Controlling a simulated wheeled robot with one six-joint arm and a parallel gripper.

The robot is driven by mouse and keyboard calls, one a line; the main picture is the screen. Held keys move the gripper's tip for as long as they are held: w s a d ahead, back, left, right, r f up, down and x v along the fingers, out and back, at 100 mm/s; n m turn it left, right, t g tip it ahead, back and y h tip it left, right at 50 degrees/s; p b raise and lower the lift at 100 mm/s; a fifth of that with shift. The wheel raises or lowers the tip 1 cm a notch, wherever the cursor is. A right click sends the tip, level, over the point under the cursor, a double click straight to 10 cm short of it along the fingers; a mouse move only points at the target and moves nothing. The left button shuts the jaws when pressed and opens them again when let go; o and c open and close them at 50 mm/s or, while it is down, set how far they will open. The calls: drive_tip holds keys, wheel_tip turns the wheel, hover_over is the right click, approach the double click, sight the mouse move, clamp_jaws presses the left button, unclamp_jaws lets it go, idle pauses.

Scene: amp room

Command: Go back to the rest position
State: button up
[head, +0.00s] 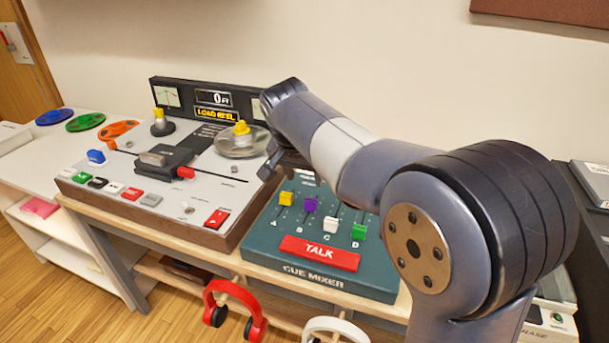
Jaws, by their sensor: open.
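My arm reaches in from the right and crosses over the cue mixer. My gripper (277,163) hangs at the arm's far end, between the tape machine and the cue mixer, beside the clear reel. Its jaws are small in view and partly hidden by my wrist; they look open, and I see nothing between them. The tape machine (205,237) has a display reading "LOAD REEL". The cue mixer (262,257) is teal, with yellow, purple, white and green faders and a red TALK bar (318,253).
A clear reel (242,146) sits on the machine's right spindle. Red headphones (236,308) and white headphones (336,326) hang below the table's front edge.

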sight(310, 201)
drive_tip(key=b+x, duration=0.2)
drive_tip(key=x, duration=0.8)
drive_tip(key=shift+f, duration=0.55)
drive_tip(key=shift+s+a+r+b, duration=0.1)
drive_tip(key=shift+s+a+b, duration=0.05)
drive_tip(key=shift+s+b, duration=0.15)
drive_tip(key=shift+s+a+r+b, duration=0.1)
drive_tip(key=shift+s+a+b, duration=0.05)
drive_tip(key=shift+s, duration=0.25)
